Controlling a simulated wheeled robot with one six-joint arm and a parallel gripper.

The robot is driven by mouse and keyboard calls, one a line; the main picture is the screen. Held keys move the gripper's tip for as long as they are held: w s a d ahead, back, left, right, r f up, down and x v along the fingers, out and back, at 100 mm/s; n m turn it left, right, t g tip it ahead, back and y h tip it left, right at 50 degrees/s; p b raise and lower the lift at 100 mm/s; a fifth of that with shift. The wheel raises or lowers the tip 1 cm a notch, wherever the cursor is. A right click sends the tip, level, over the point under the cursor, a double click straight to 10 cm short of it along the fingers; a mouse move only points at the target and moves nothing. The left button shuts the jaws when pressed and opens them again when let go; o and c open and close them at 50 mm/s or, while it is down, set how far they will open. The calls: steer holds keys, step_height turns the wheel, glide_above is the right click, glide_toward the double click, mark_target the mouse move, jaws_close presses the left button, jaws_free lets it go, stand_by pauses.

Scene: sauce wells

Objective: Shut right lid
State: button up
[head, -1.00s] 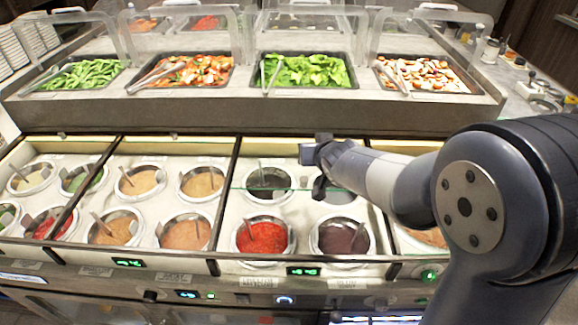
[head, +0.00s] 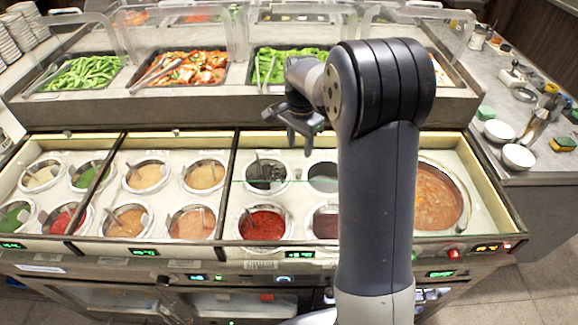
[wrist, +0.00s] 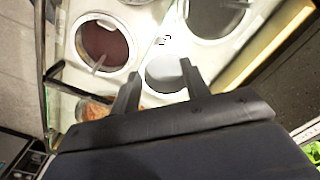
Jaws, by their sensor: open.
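The right lid cannot be told apart for certain; a thin green-edged clear pane (head: 280,181) shows over the third bay of sauce wells. The right bay holds a large round well of orange-brown sauce (head: 437,196), partly behind my arm. My gripper (head: 300,145) is open and empty, pointing down above the back of the third bay, apart from the wells. In the wrist view my gripper's two fingers (wrist: 161,74) stand apart, with a pale grey well (wrist: 165,80) seen between and beyond them. A dark bar (wrist: 80,86) lies left of the fingers there.
Round wells with spoons fill the bays, including red sauce (head: 264,224). Dark dividers (head: 226,190) separate them. Behind stands a raised shelf with food trays and clear guards (head: 205,30). White bowls (head: 518,156) stand on the right counter.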

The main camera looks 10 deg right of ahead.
mark_target(299, 171)
step_height(299, 171, down, 10)
steer(key=shift+f+p, duration=0.1)
steer(key=shift+p, duration=0.65)
steer(key=shift+c, duration=0.4)
jaws_close()
